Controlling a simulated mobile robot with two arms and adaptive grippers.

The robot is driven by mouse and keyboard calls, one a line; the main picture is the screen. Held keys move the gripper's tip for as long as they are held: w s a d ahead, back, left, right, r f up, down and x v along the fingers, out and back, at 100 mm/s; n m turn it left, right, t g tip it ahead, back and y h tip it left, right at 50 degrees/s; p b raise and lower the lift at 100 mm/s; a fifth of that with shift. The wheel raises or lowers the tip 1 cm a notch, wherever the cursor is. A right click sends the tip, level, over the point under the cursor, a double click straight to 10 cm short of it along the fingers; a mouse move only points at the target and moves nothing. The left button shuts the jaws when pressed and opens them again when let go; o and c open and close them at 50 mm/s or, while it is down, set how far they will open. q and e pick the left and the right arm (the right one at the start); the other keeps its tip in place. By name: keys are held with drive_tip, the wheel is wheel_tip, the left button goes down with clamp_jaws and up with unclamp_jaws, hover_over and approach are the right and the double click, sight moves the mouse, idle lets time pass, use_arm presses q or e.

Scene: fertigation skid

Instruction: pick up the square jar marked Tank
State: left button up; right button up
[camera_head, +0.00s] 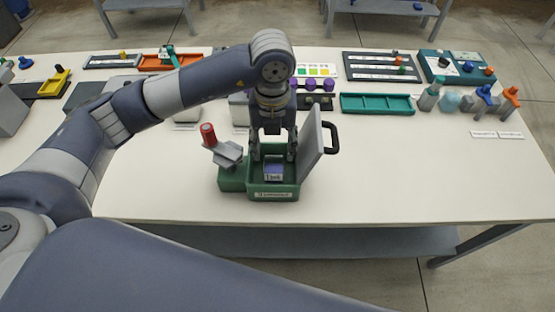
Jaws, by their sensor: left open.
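The square jar marked Tank (273,173) stands inside a green open-topped box (273,196); its label faces me and its top looks purple-blue. The box has a grey lid (312,146) standing open at its right, with a dark handle. My left gripper (273,156) points down into the box from above. It is open, with its fingers just above or beside the jar; I cannot tell whether they touch it. My right gripper is not in view.
A grey lever with a red knob (208,134) rises from a green block left of the box. The table's front right is clear.

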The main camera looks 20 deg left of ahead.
sight(274, 168)
use_arm(q)
drive_tip(key=f, duration=0.4)
drive_tip(key=shift+s, duration=0.4)
drive_tip(key=shift+w+f+p, duration=0.1)
drive_tip(key=shift+f+p, duration=0.3)
drive_tip(key=shift+p, duration=0.05)
drive_tip(key=f, duration=0.1)
drive_tip(key=f+p, duration=0.1)
drive_tip(key=f, duration=0.1)
drive_tip(key=shift+w+f, duration=0.2)
drive_tip(key=shift+f, duration=0.65)
drive_tip(key=c, duration=0.9)
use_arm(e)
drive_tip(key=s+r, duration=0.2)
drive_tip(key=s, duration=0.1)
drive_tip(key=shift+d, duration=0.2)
